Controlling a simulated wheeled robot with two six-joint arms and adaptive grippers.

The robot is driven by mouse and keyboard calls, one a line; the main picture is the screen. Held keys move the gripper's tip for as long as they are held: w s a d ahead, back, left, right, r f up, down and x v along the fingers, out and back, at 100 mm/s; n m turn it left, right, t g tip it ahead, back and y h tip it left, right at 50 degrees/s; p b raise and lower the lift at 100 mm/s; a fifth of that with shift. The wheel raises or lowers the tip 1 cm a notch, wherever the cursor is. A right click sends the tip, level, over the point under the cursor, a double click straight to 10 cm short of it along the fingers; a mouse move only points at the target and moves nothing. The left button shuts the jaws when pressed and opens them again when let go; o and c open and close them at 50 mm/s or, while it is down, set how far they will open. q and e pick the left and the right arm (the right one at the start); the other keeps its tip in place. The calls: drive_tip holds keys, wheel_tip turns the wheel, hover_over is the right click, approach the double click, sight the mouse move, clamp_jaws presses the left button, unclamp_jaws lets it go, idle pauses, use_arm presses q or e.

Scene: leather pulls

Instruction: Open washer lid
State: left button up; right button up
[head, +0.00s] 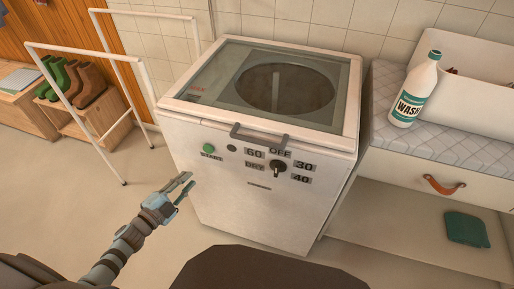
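The white washer (240,190) stands in the middle of the head view. Its lid (325,121) is down, with a glass panel and a round dark opening showing through it. A grey bar handle (260,137) is at the lid's front edge. Below it the front panel has a green start button (208,148) and a black dial (279,168). My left gripper (185,187) is in front of the washer's left side, below and left of the handle. Its two fingers are apart with nothing between them. My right gripper is not in view.
A bench with a quilted top (465,148) stands close on the washer's right, holding a wash bottle (415,92) and a white bin (462,80). A white metal rack (84,107) and boots (88,84) are at left. Floor between rack and washer is clear.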

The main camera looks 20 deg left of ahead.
use_arm(q)
drive_tip(key=w+d+r+m+h+b, duration=0.1)
drive_tip(key=d+r+m+h, duration=0.3)
drive_tip(key=r+m+h, duration=0.3)
drive_tip(key=m+g+h, duration=0.3)
drive_tip(key=m+h, duration=0.1)
drive_tip(key=m, duration=0.3)
approach(253, 140)
drive_tip(key=x, duration=1)
drive_tip(key=shift+w+a+f+p, duration=0.1)
drive_tip(key=shift+w+f+p, duration=0.05)
drive_tip(key=shift+f+p, duration=0.2)
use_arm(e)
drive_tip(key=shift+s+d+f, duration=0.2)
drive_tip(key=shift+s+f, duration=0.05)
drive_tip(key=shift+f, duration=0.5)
use_arm(q)
clamp_jaws()
